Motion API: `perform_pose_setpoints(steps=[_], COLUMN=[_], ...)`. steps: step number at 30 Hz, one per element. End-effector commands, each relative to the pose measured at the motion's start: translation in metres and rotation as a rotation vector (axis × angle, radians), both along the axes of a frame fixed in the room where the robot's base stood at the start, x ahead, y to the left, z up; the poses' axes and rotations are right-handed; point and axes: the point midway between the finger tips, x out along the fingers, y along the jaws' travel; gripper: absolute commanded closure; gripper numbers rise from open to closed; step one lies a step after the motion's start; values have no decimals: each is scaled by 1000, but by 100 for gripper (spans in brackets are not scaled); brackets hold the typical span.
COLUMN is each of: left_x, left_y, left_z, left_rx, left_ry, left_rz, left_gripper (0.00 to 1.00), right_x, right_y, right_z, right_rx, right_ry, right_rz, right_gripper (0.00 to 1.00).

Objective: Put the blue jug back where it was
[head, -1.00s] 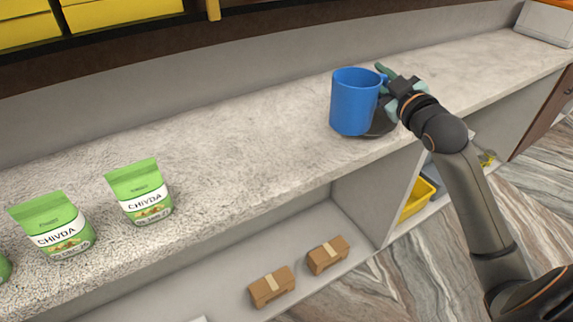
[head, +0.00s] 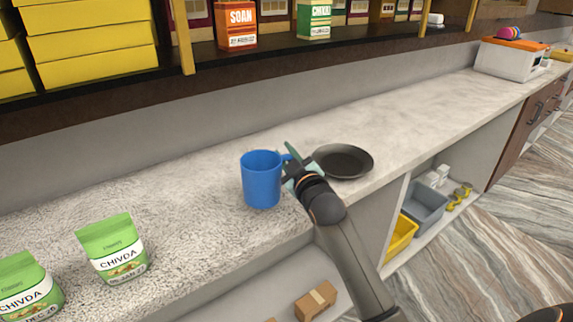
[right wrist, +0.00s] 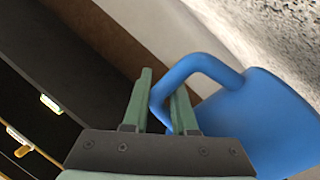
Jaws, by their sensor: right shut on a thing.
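The blue jug (head: 262,182) is upright at the counter, left of a dark round plate (head: 343,161). I cannot tell whether its base touches the counter. My right gripper (head: 294,160) is at the jug's right side, shut on its handle. In the right wrist view, the green fingers (right wrist: 160,105) are on either side of the blue handle, and part of the jug (right wrist: 268,125) shows at the right. My left gripper is not in view.
Green chivda packets (head: 112,250) stand on the counter (head: 190,185) at the left. A white box with an orange top (head: 512,58) stands at the far right end. Yellow (head: 400,236) and grey (head: 426,208) bins sit on a lower shelf. The counter behind the jug is clear.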

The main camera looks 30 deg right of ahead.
Motion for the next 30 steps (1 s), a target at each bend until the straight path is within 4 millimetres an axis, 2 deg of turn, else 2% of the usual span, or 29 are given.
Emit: perform_pose_setpoints(steps=[1,5,18,19,26,30], left_x=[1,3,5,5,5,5], left_y=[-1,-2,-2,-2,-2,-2], left_z=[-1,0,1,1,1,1], left_rx=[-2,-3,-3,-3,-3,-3], left_ry=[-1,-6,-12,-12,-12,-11], left_rz=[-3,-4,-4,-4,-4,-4], left_gripper=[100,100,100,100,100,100], right_x=[-1,-1,-1,-1,-1,-1], right_y=[-1,-2,-2,-2,-2,-2], right_z=[-12,-25,-31,-30,-30,-30], right_rx=[1,1,-1,-1,-1,-1], right_ry=[5,3,1,1,2,3], right_rz=[-3,-2,-2,-2,-3,-2], right_gripper=[100,100,100,71,45,45])
